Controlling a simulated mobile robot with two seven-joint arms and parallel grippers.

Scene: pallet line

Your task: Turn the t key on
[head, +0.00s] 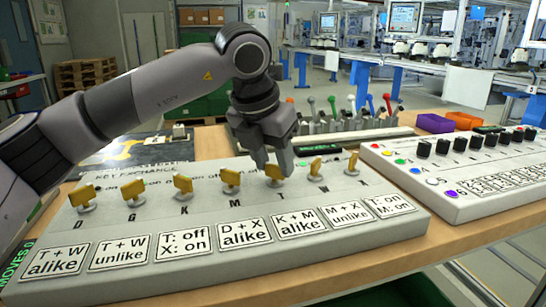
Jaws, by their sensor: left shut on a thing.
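The key panel (330,228) is a pale sloped board with a row of yellow keys over the letters D, G, K, M, T, W and X. The t key (274,174) is the fifth from the left, above the letter T. My left gripper (272,165) comes down from above and is shut on the t key, hiding its upper part. The m key (230,179) stands just left of it and the w key (316,168) just right. Whether the t key is on or off is hard to read. My right gripper is not in view.
Rule cards (180,245) line the panel's front edge. A second panel (450,195) with black knobs and coloured dots stands at the right. Behind are a row of coloured levers (350,115), a purple bin (435,123) and an orange bin (464,120).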

